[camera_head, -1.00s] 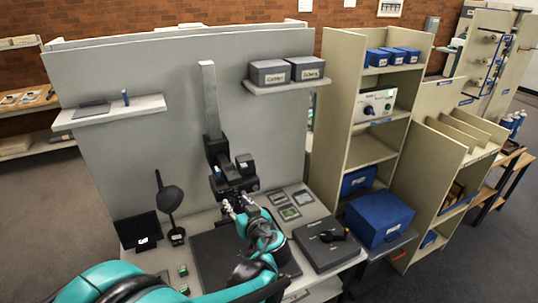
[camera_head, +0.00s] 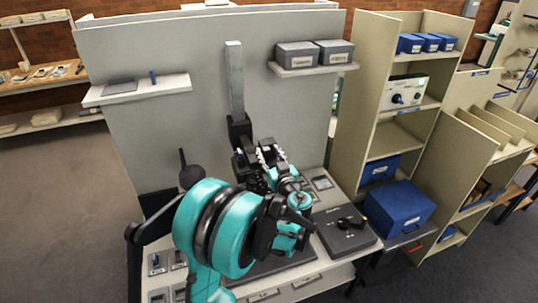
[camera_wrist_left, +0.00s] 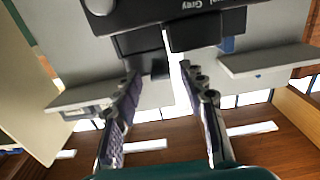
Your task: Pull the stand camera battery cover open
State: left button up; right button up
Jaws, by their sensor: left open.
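The stand camera is a black body (camera_head: 243,166) at the lower end of a grey upright column (camera_head: 235,80). My left arm and gripper hide much of it. In the left wrist view its dark body (camera_wrist_left: 190,12), with part of a label, fills the top, and two black blocks stick out from it. I cannot tell which part is the battery cover. My left gripper (camera_head: 269,154) is at the camera's right side. In the left wrist view its two fingers (camera_wrist_left: 164,76) are apart, with their tips close to the black blocks; contact cannot be told. My right gripper is not in view.
A grey partition (camera_head: 180,60) stands behind the bench, with a small left shelf (camera_head: 170,86) and a right shelf holding grey boxes (camera_head: 300,54). A flat dark box (camera_head: 340,240) and a blue box (camera_head: 400,205) lie to the right. My arm covers the bench's middle.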

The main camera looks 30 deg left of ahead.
pick_arm(q)
grip_shut()
jog(key=shift+r, duration=0.1)
jog(key=w+d+r+m+b, duration=0.1)
jog(key=w+d+m, duration=0.4)
jog(key=m, duration=1.5)
jog(key=shift+w+d+r+m, duration=0.2)
jog(key=shift+w+m, duration=0.2)
jog(key=shift+w, duration=0.3)
